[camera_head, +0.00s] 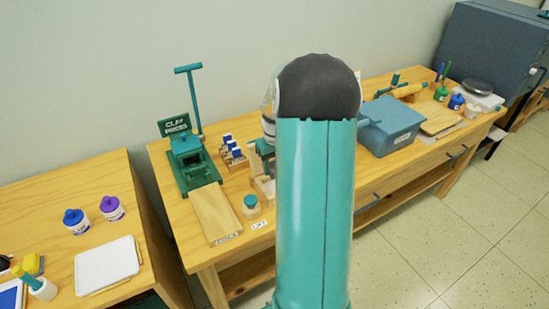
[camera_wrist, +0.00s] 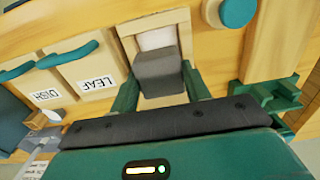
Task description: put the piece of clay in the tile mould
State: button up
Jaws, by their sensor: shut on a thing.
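In the wrist view, my gripper (camera_wrist: 160,84) has its two green fingers on either side of a grey block of clay (camera_wrist: 159,64) and is shut on it. Beyond the clay is a wooden frame with a pale inside (camera_wrist: 154,38), likely the tile mould; its label is not visible. The clay overlaps the frame's near part in the picture, and I cannot tell whether it touches it. In the head view my own arm hides the clay and most of the gripper.
Wooden blocks labelled LEAF (camera_wrist: 92,73) and DISH (camera_wrist: 45,90) stand left of the frame. The head view shows a green clay press (camera_head: 190,160) with a wooden board (camera_head: 216,214), a small jar (camera_head: 251,205) and a blue-grey box (camera_head: 392,125) on the bench.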

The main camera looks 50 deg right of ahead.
jog(key=shift+f, duration=2.75)
jog(key=o, duration=1.1)
jog(key=shift+o, duration=0.2)
jog(key=shift+r, duration=0.1)
jog(key=shift+r, duration=3.9)
